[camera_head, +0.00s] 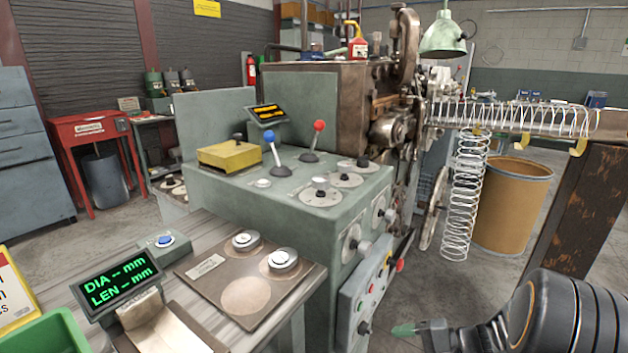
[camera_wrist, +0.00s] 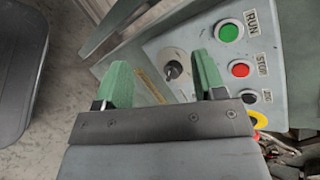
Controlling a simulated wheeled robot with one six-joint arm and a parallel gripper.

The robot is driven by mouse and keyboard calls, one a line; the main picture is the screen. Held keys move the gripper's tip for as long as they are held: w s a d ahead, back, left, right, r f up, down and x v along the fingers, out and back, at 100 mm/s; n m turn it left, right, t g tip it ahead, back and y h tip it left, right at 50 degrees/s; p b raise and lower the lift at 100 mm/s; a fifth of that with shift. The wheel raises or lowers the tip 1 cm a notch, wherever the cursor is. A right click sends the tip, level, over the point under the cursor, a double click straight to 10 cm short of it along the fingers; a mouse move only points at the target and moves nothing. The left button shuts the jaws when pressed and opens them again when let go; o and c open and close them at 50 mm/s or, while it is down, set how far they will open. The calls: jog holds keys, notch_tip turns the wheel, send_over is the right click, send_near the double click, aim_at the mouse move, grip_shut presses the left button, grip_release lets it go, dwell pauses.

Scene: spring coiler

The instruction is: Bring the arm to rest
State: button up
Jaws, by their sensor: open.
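My gripper (camera_head: 418,329) is at the bottom right of the head view, low in front of the coiler machine and apart from it. One green fingertip shows there. In the wrist view my gripper (camera_wrist: 160,85) shows two green fingers spread apart with nothing between them. Beyond the fingers is the machine's grey control panel (camera_wrist: 185,30). It bears a green RUN button (camera_wrist: 229,31), a red STOP button (camera_wrist: 239,69) and a selector knob (camera_wrist: 173,69).
The coiler cabinet (camera_head: 300,235) has a blue-knobbed lever (camera_head: 276,153) and a red-knobbed lever (camera_head: 315,140). A spring (camera_head: 463,200) hangs beside a brown drum (camera_head: 510,205). A rusty post (camera_head: 585,215) stands above my arm.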

jog(key=s+a+r+n+h+p, duration=0.1)
jog(key=s+r+n+h+p, duration=0.1)
jog(key=r+p, duration=0.4)
jog(key=s+a+r+n+h+p, duration=0.2)
jog(key=r+n+h+p, duration=0.2)
jog(key=r, duration=1)
jog(key=s+a+r+n+h+p, duration=0.1)
jog(key=s+r+n+h+p, duration=0.1)
jog(key=r+h+p, duration=0.4)
notch_tip(320, 180, up, 5)
jog(key=n+p, duration=0.1)
jog(key=p, duration=0.3)
jog(key=shift+s+a+n+h, duration=0.25)
jog(key=shift+a+n+h, duration=0.05)
jog(key=shift+n+h, duration=0.1)
jog(key=shift+f, duration=0.1)
